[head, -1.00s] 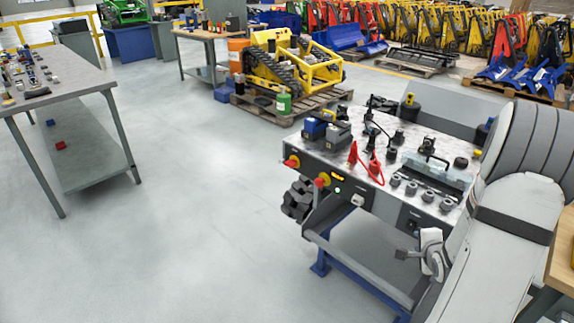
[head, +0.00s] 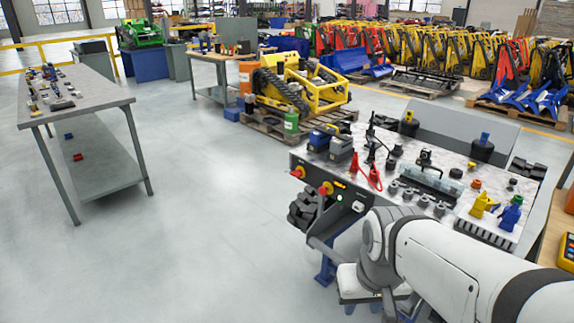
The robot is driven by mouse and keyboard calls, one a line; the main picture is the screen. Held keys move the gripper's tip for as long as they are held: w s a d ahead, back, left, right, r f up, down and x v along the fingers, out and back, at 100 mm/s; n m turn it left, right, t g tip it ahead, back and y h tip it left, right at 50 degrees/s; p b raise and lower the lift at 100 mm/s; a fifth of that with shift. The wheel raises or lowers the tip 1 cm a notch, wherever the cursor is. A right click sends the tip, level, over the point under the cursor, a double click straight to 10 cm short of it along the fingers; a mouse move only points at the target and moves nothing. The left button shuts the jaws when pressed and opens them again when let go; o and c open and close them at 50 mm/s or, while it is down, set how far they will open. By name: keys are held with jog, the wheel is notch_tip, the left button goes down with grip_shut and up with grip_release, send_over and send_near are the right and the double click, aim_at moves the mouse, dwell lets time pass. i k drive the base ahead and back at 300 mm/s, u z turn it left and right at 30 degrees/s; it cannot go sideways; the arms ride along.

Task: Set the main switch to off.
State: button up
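Two red rotary knobs on yellow plates sit on the dark front panel of the workbench, an upper left one (head: 298,172) and a lower right one (head: 326,188). I cannot read which of them is the main switch, or their exact positions. A small green light (head: 339,198) shows beside the lower knob, near an orange-lit display (head: 339,184). My white and grey arm reaches in from the lower right, in front of the bench's lower part. My gripper's fingers do not show.
The workbench top (head: 447,163) carries red clamps (head: 366,172), blue and grey boxes, and yellow and blue parts at right. Dark track blocks (head: 304,208) hang at its left end. A grey table (head: 80,103) stands at left. The floor between is clear.

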aim_at(297, 173)
jog(key=z, duration=0.05)
jog(key=k, duration=0.8)
jog(key=u, duration=0.75)
jog(key=i, duration=2.4)
jog(key=z, duration=0.4)
jog(key=k, duration=0.75)
jog(key=z, duration=0.25)
jog(key=i, duration=0.75)
jog(key=u, duration=0.05)
